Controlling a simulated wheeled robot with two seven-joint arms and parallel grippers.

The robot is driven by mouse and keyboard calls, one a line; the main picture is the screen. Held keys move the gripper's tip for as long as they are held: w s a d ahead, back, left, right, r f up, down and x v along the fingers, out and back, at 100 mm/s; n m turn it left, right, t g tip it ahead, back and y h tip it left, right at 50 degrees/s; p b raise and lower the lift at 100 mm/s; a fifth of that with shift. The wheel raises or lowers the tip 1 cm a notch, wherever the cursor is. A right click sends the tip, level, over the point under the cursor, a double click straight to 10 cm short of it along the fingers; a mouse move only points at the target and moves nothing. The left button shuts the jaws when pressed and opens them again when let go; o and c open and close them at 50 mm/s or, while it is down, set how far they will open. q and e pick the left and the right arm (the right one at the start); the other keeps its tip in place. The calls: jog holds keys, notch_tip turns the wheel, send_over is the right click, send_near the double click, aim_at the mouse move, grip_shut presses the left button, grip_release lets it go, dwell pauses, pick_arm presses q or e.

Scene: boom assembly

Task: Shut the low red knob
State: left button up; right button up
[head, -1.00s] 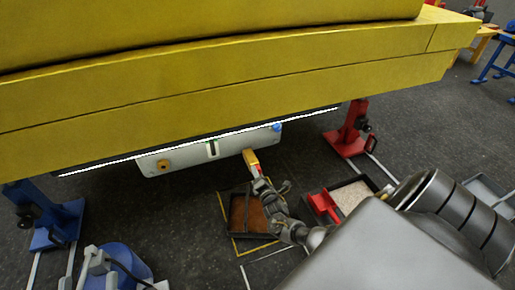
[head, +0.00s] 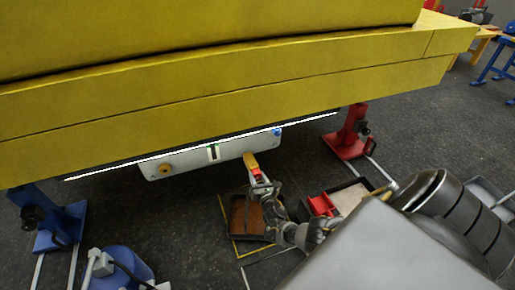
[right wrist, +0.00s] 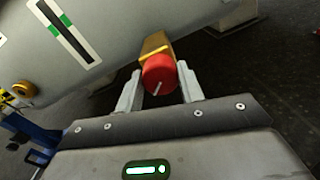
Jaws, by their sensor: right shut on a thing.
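The low red knob (right wrist: 158,74) sits on the end of a yellow-brown valve body (right wrist: 155,44) that sticks out from the pale panel (head: 190,163) under the yellow boom. A white line mark shows on the knob's face. My right gripper (right wrist: 158,88) is shut on the red knob, with one pale finger on each side of it. In the head view my right gripper (head: 259,178) reaches up to the right end of the panel, and the knob is small and partly hidden there. My left gripper is not in view.
The yellow boom (head: 230,95) hangs low over the panel. A blue stand (head: 45,225) is at left and a red stand (head: 350,135) at right. A brown-bottomed tray (head: 247,218) and a red box (head: 322,205) lie on the floor below.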

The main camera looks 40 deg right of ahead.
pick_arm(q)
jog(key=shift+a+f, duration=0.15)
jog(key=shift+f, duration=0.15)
pick_arm(e)
jog(key=shift+n, duration=0.5)
jog(key=o, duration=1)
jog(key=shift+w, duration=0.1)
jog(key=shift+s, duration=0.2)
jog(key=p+v, duration=0.2)
jog(key=v, duration=0.3)
jog(key=shift+r, duration=0.1)
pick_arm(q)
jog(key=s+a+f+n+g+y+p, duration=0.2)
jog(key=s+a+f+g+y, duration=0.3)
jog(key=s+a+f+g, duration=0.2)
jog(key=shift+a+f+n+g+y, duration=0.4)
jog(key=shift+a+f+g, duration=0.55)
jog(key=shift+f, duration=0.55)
pick_arm(e)
send_near(257, 176)
jog(key=shift+s+a+f, duration=0.1)
jog(key=shift+s+f, duration=0.15)
jog(key=shift+s, duration=0.3)
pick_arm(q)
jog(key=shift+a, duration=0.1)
